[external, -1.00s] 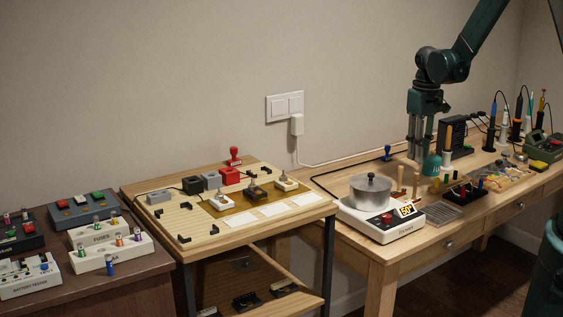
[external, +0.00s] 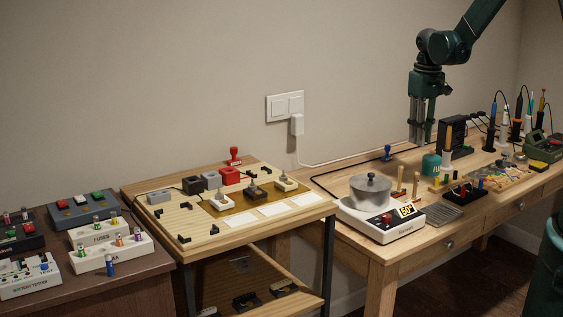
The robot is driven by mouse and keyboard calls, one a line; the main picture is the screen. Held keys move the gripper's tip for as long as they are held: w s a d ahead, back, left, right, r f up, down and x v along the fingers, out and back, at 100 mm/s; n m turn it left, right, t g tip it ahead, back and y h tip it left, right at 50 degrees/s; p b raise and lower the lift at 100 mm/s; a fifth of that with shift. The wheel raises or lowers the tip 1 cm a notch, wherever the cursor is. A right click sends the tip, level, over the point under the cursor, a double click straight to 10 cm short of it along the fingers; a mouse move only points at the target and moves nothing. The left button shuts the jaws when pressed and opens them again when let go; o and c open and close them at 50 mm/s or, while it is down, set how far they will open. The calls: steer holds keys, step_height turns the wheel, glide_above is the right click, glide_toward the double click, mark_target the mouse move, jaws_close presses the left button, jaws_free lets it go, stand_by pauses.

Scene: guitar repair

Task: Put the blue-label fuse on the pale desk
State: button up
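My gripper (external: 421,141) hangs pointing down above the back of the right-hand wooden workbench (external: 345,255), beside a teal rounded object (external: 431,163). It is far from the fuses; its fingers are too small to tell open from shut, and no held item is visible. Another blue piece (external: 44,263) is at the battery tester (external: 28,280). The middle table (external: 165,225) has a pale top; which surface is the pale desk is unclear.
White fuse holders (external: 112,257) carry several coloured fuses. A red stamp (external: 234,157), small blocks and white cards crowd the middle table. Tall tools (external: 491,130) stand at the right.

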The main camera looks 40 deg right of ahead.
steer(key=shift+r, duration=0.15)
steer(key=s+a+r+t, duration=0.2)
steer(key=s+a+r, duration=0.3)
steer(key=s+r, duration=0.45)
steer(key=s+a+r+t, duration=0.3)
steer(key=s+a+r, duration=0.4)
steer(key=r, duration=0.4)
steer(key=s+a+r+t, duration=0.2)
steer(key=s, duration=0.8)
steer(key=shift+s, duration=0.25)
steer(key=shift+o, duration=0.7)
steer(key=shift+a, duration=0.1)
